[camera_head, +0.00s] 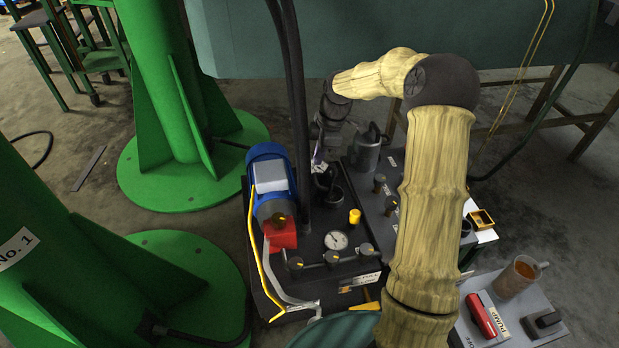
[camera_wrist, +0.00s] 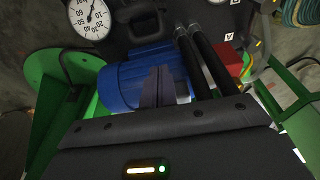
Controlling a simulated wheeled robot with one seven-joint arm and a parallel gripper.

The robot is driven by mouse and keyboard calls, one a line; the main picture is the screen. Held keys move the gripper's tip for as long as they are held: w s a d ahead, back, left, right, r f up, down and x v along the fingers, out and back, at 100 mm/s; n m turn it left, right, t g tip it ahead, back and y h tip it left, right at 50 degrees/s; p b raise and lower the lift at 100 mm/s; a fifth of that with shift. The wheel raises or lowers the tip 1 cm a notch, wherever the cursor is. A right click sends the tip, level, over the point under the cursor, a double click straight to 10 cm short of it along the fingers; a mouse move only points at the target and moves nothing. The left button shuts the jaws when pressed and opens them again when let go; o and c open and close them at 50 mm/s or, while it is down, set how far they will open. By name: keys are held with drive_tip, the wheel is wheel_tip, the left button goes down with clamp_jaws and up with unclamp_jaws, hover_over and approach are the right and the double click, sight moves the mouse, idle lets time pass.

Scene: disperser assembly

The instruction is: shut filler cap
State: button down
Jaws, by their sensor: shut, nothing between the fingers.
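A black round fitting, which looks like the filler neck (camera_head: 334,195), stands on top of the dark hydraulic unit (camera_head: 345,262), beside the black hoses. A dark piece close above it may be the cap; the head view is too small and crowded to tell its angle. My gripper (camera_head: 318,166) points down just above this fitting, partly lost against dark parts. I cannot tell whether it touches. In the wrist view my gripper's fingers (camera_wrist: 158,84) are together and empty, in front of the blue motor (camera_wrist: 125,82). The cap is not clearly visible there.
The blue motor, red block (camera_head: 281,234) and black hoses (camera_head: 296,110) stand close left of my gripper. A gauge (camera_head: 336,240), yellow knob (camera_head: 355,216) and grey can (camera_head: 367,150) are near.

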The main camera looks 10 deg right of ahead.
drive_tip(key=b, duration=0.6)
hover_over(321, 180)
drive_tip(key=s+a, duration=0.4)
drive_tip(key=d+x, duration=0.2)
drive_tip(key=x, duration=0.7)
drive_tip(key=shift+f, duration=0.5)
drive_tip(key=shift+r+p, duration=0.15)
drive_tip(key=shift+p, duration=0.35)
